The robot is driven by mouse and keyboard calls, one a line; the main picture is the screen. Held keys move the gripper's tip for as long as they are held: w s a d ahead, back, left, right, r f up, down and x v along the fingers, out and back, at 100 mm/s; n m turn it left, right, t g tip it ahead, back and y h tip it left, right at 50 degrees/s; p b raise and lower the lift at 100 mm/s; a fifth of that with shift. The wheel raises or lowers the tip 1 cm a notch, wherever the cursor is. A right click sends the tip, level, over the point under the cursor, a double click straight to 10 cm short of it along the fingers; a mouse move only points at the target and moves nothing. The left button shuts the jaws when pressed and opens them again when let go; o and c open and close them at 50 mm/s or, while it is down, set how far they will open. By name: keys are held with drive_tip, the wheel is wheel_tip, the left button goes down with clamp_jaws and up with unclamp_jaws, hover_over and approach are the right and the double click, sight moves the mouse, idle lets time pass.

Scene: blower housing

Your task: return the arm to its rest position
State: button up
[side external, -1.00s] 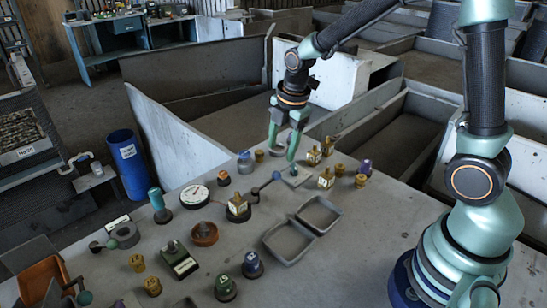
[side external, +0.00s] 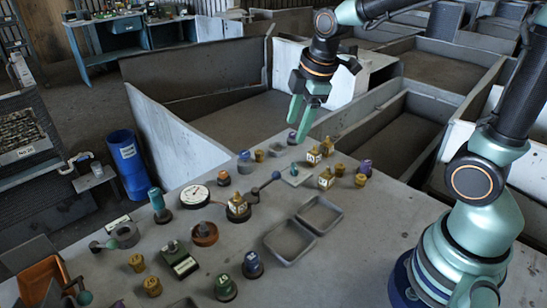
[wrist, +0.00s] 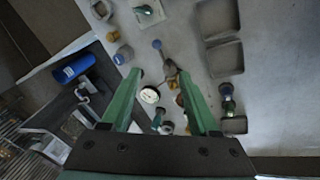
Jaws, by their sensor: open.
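My gripper (side external: 298,122) hangs above the far edge of the grey table in the side external view, with nothing between its green fingers. In the wrist view my gripper (wrist: 163,75) shows two green fingers set wide apart, with the table far below. My arm is raised and bent, its wrist pointing down and slightly left. No part touches the fingers.
The grey table (side external: 340,265) holds a white dial gauge (side external: 195,196), two grey trays (side external: 289,242), several brass pieces (side external: 326,179) and coloured knobs. Behind stand low grey partitions (side external: 400,140). A blue bin (side external: 127,164) stands left of the table.

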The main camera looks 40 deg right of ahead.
drive_tip(key=s+r+m+t, duration=0.2)
drive_tip(key=s+r+m, duration=0.2)
drive_tip(key=s+m, duration=0.4)
drive_tip(key=shift+s+a+m, duration=0.15)
drive_tip(key=shift+s+m, duration=0.1)
drive_tip(key=shift+m, duration=1.85)
